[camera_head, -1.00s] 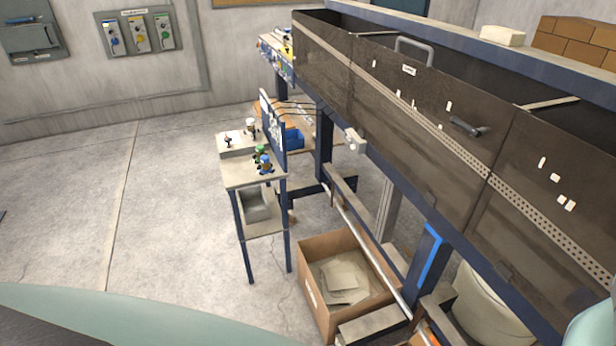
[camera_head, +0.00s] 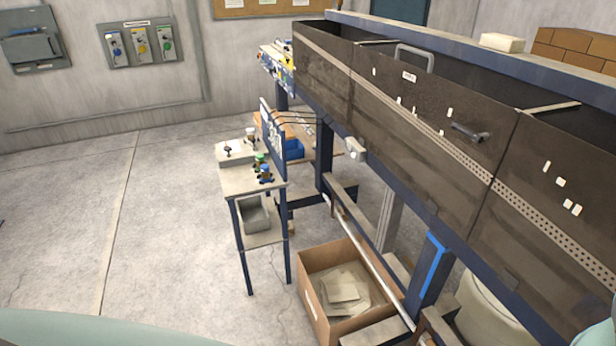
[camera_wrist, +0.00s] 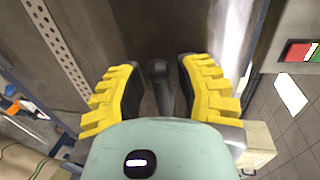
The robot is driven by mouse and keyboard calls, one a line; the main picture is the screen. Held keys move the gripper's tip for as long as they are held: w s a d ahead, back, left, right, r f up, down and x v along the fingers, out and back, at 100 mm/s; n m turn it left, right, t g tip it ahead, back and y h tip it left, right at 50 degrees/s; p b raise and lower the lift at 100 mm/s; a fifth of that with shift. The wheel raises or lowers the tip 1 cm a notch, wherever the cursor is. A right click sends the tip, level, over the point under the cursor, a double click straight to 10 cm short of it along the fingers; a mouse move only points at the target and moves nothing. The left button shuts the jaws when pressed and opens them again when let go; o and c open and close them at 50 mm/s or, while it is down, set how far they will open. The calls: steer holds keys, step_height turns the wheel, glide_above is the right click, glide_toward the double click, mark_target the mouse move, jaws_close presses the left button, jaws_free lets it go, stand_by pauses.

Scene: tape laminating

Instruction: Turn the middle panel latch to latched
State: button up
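In the head view, a long dark-brown panel wall has a middle panel (camera_head: 425,115) with a label, a grey loop handle on its top edge and a dark lever latch (camera_head: 470,133). The latch lies near level, tilted slightly, with nothing touching it. In the wrist view, my gripper (camera_wrist: 158,68) is open, its yellow-backed fingers on either side of a dark lever (camera_wrist: 162,95) on a brown panel. Gaps show between the lever and both fingers. Whether this is the same latch is unclear; my gripper is not in the head view.
The wrist view shows a box with red and green buttons (camera_wrist: 300,52) at right and a perforated strip (camera_wrist: 58,45) at left. In the head view, a small table (camera_head: 240,183) and an open cardboard box (camera_head: 318,300) stand below the panels. Open floor lies left.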

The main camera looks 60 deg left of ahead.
steer(key=shift+o, duration=0.8)
steer(key=v, duration=1.2)
